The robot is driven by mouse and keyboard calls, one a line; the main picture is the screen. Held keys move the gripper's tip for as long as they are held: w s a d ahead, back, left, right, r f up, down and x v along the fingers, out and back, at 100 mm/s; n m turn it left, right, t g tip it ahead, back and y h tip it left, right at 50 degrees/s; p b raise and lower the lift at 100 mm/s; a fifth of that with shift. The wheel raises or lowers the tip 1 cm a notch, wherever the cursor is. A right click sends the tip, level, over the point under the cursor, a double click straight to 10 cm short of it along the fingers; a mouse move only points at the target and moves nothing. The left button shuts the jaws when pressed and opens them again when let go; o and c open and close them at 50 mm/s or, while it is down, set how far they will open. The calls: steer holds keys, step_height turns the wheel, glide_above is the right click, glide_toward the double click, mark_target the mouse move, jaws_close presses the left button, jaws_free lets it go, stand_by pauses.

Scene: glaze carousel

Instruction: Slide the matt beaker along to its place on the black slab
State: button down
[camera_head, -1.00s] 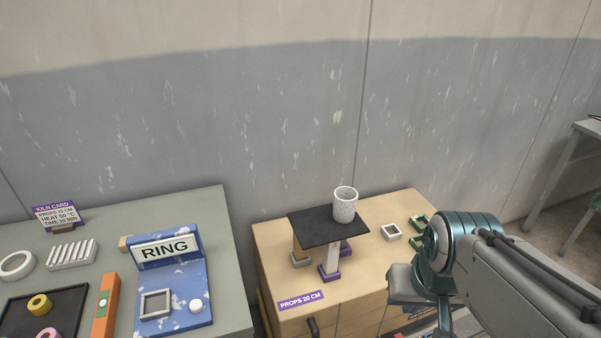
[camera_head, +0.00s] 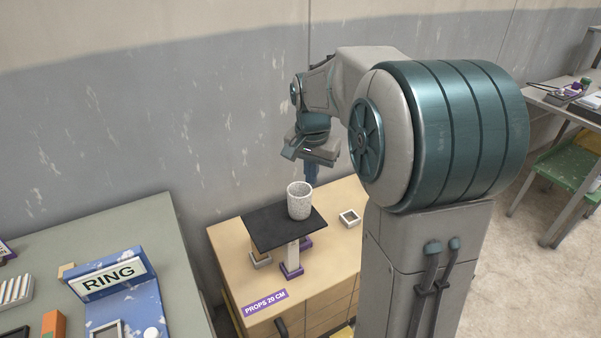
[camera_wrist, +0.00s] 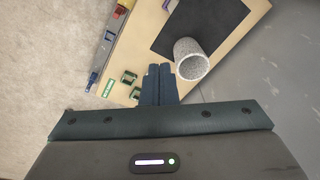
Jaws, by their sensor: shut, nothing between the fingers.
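The matt beaker (camera_head: 299,200), white with dark speckles, stands upright on the black slab (camera_head: 262,230), near the slab's right end. The slab rests on props above a wooden cabinet. In the wrist view the beaker (camera_wrist: 190,60) is beside the fingertips, to their upper right, with the slab (camera_wrist: 205,22) around and beyond it. My gripper (camera_head: 312,180) is shut and empty, pointing down just behind the beaker in the head view. In the wrist view the closed fingers (camera_wrist: 158,72) are next to the beaker; I cannot tell whether they touch it.
A small white square frame (camera_head: 350,218) sits on the cabinet top (camera_head: 225,245) to the right. Green brackets (camera_wrist: 128,76) lie near the cabinet's edge. A blue RING stand (camera_head: 110,280) is on the left bench. The wall is close behind.

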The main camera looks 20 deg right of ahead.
mark_target(300, 202)
steer(key=w+d+f+m+g+p, duration=0.1)
steer(key=w+d+f+m, duration=0.35)
steer(key=w, duration=0.25)
steer(key=w+d+f+m+p, duration=0.1)
steer(key=w+d+f+m, duration=0.3)
steer(key=w, duration=0.3)
steer(key=shift+n+y, duration=0.3)
steer(key=shift+n, duration=0.25)
steer(key=a+f+p, duration=0.1)
steer(key=f, duration=0.5)
steer(key=s+a+f+p, duration=0.1)
steer(key=f, duration=0.2)
steer(key=shift+a+f+p, duration=0.15)
steer(key=shift+a+p, duration=0.15)
